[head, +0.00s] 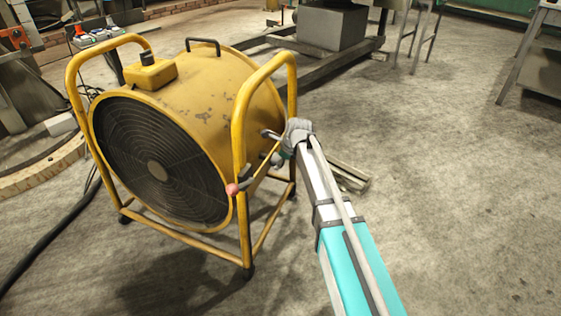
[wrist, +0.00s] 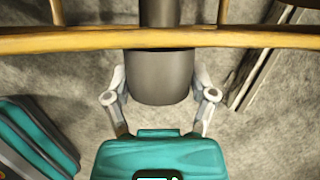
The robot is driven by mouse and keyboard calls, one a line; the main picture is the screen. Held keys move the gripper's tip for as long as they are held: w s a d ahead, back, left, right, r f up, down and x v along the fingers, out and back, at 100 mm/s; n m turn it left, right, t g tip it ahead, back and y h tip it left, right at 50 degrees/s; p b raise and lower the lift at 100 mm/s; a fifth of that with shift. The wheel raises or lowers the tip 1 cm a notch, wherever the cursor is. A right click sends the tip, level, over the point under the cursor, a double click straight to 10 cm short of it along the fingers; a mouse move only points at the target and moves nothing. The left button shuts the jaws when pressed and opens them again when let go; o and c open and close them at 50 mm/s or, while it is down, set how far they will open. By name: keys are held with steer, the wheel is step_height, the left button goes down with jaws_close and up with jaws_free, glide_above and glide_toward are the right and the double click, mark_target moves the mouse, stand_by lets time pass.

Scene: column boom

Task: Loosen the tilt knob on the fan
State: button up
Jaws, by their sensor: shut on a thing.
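The fan (head: 205,95) is a yellow drum with a dark front grille, standing in a yellow tube frame on the floor. In the wrist view a dark grey cylindrical knob (wrist: 160,78) sits close against a yellow frame bar (wrist: 60,41). My gripper (wrist: 160,90) has one finger on each side of the knob and is shut on it. In the head view my gripper (head: 273,146) is at the right side of the fan, just behind the front right post. The knob is too small or covered to make out there.
A small pink-red ball end (head: 232,189) sticks out by the front right post. Timber pieces (head: 348,177) lie on the floor behind my arm. A black hose (head: 50,237) runs at left. A grey box (head: 332,27) stands at the back.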

steer(key=shift+s+t, duration=0.1)
steer(key=shift+t, duration=0.3)
steer(key=shift+s+f+n+t+h+b, duration=0.15)
steer(key=shift+n+t+h+b, duration=0.15)
steer(key=shift+t+b, duration=0.4)
steer(key=shift+n+t+h+b, duration=0.3)
steer(key=shift+t+b, duration=0.45)
steer(key=shift+t, duration=0.45)
steer(key=shift+t+b, duration=0.85)
steer(key=shift+t, duration=0.05)
steer(key=shift+n+t+h+b, duration=0.3)
steer(key=shift+t+b, duration=0.1)
steer(key=shift+w, duration=0.2)
steer(key=o, duration=1)
steer(key=shift+o, duration=0.2)
